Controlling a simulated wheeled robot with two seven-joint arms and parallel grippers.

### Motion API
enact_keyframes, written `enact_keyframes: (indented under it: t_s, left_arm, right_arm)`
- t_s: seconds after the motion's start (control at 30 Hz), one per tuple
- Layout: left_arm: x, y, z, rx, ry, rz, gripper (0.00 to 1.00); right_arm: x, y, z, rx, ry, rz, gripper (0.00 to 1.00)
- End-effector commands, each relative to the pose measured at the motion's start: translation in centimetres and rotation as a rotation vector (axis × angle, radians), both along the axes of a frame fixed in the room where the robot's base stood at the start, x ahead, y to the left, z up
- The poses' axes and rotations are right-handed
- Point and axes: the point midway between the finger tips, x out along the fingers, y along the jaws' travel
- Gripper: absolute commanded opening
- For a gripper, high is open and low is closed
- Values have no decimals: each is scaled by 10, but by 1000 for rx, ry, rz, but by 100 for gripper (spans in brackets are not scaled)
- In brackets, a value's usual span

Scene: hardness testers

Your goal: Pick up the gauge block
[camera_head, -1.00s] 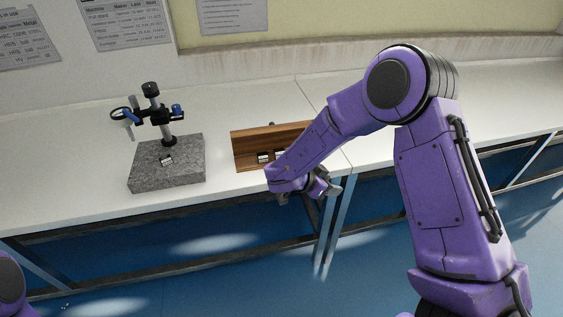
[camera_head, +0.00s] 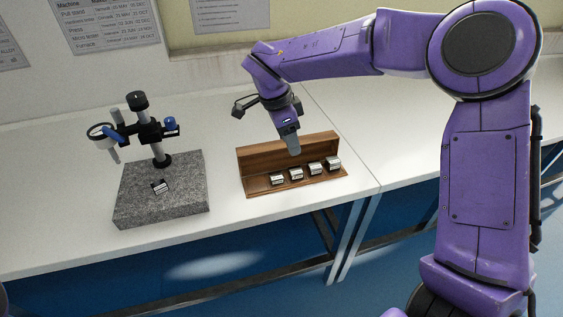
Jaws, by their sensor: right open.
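A small metal gauge block (camera_head: 160,187) with dark markings lies on the grey granite base (camera_head: 170,212) of a black stand at the left. Several similar metal blocks (camera_head: 296,174) sit in a row in an open wooden box (camera_head: 262,190) on the bench. My right gripper (camera_head: 293,149) points down above the box, over its back wall and the middle of the row. It is open and seen nearly edge-on, with nothing visible in it. It looks apart from the blocks, but its exact height is hard to tell. My left gripper is out of view.
The black stand (camera_head: 158,150) rises from the granite base, with a round lens-like ring (camera_head: 101,132) and blue knobs. White bench top (camera_head: 60,215) is clear around the base and box. A wall with paper sheets (camera_head: 103,25) stands behind.

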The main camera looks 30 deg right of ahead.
Motion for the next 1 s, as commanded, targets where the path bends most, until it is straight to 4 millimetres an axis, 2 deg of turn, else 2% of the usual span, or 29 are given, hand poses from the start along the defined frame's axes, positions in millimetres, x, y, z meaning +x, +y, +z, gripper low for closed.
enact_keyframes:
  t_s: [0.07,0.23,0.43,0.63,0.73,0.93,0.97,1.0]
  left_arm:
    - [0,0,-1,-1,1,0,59]
    - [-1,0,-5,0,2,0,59]
    - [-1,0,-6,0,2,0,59]
    - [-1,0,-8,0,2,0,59]
    - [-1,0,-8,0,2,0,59]
    - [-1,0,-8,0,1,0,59]
    - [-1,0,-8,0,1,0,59]
    - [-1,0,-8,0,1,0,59]
  right_arm:
    - [0,0,-5,-1,2,2,47]
    - [1,-2,-36,-1,3,14,47]
    - [3,-3,-60,-3,2,20,47]
    - [3,-7,-96,-3,4,18,47]
    - [2,-11,-104,-3,0,17,47]
    - [2,-11,-105,-2,0,16,47]
    - [2,-11,-105,-2,-1,15,40]
    - [2,-11,-105,-2,-1,15,27]
